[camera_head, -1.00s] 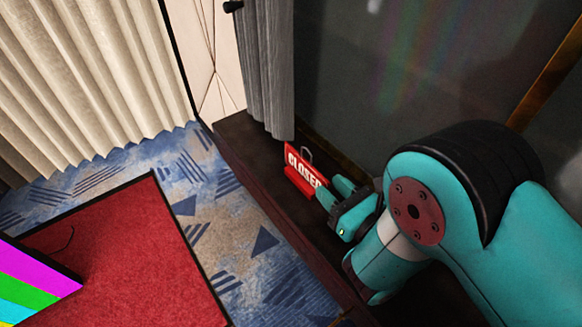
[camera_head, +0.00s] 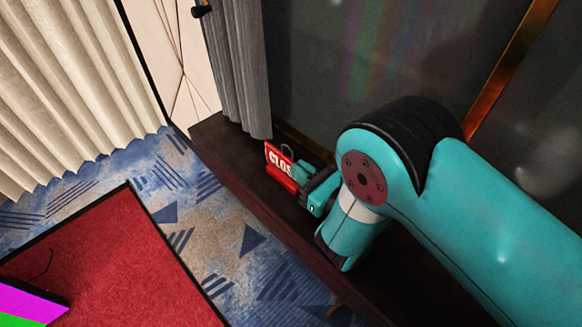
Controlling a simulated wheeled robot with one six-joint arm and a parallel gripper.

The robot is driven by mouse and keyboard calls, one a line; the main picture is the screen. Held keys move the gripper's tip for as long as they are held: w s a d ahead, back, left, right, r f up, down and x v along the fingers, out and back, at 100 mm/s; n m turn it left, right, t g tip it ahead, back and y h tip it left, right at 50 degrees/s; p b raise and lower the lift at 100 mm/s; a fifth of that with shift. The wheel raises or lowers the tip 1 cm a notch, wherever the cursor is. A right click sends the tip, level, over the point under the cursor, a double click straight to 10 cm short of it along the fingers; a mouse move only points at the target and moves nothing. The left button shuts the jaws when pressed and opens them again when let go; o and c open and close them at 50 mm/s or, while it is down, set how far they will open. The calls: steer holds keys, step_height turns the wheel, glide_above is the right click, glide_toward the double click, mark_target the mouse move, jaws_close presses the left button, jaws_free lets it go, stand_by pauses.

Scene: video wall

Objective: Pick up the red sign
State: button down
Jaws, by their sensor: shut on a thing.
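The red sign (camera_head: 277,165) with white lettering, of which "CLOS" shows, is on the dark window ledge near the grey curtain. A small dark loop shows at its top. My gripper (camera_head: 302,176) is at the sign's right side, shut on it, and covers the right end of the lettering. The sign looks upright and slightly tilted. I cannot tell whether its lower edge touches the ledge.
The dark ledge (camera_head: 226,147) runs along the dark window (camera_head: 330,70). A grey curtain (camera_head: 238,70) hangs just behind the sign. Cream curtains (camera_head: 70,90), patterned blue carpet (camera_head: 205,215) and a red mat (camera_head: 110,265) lie to the left.

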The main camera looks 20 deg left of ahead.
step_height(320, 180, up, 8)
steer(key=shift+r, duration=0.1)
step_height(320, 180, up, 12)
steer(key=p, duration=1.2)
